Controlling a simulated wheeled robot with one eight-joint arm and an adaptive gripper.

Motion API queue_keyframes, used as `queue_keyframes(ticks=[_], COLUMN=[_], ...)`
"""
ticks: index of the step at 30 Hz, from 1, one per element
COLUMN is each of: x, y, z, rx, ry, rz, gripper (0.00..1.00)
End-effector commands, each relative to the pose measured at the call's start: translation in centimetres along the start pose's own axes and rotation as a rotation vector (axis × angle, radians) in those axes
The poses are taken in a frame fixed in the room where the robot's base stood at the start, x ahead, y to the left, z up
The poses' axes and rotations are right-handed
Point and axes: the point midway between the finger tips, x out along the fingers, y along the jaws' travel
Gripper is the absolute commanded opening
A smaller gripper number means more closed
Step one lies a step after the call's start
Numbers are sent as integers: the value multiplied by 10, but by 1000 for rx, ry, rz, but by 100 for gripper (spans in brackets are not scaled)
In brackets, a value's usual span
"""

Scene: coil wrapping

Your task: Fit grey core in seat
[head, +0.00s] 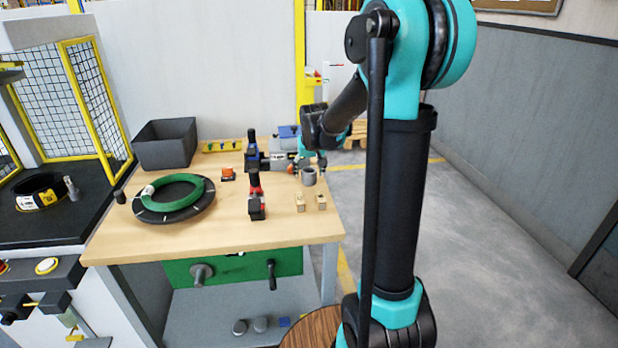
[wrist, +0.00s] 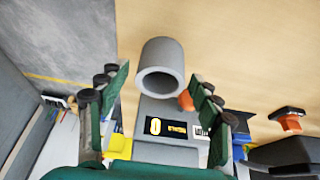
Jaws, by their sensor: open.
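The grey core (head: 309,178) is a short hollow cylinder standing near the right edge of the wooden table. In the wrist view the core (wrist: 163,55) shows its round open end, just ahead of and between my fingertips. My gripper (head: 308,163) is open and empty, close to the core. In the wrist view my gripper (wrist: 158,78) has its green, dark-padded fingers spread on either side of the core; I cannot tell whether either finger touches it. I cannot make out for certain which part is the seat.
On the table (head: 150,237) are a green ring on a black disc (head: 174,198), a dark bin (head: 165,144), red-and-black tools (head: 255,195), an orange-topped item (head: 228,174) and two small wooden blocks (head: 300,202). A grey device with a display (wrist: 165,127) lies near my gripper.

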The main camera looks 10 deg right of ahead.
Motion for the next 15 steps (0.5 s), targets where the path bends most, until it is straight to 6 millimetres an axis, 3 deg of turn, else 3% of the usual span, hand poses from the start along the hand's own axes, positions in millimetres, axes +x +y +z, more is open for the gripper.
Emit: queue_keyframes(ticks=[9,15], x=[5,5], y=[0,0], z=[0,0], rx=[0,0], ry=[0,0], rz=[0,0], gripper=[64,40])
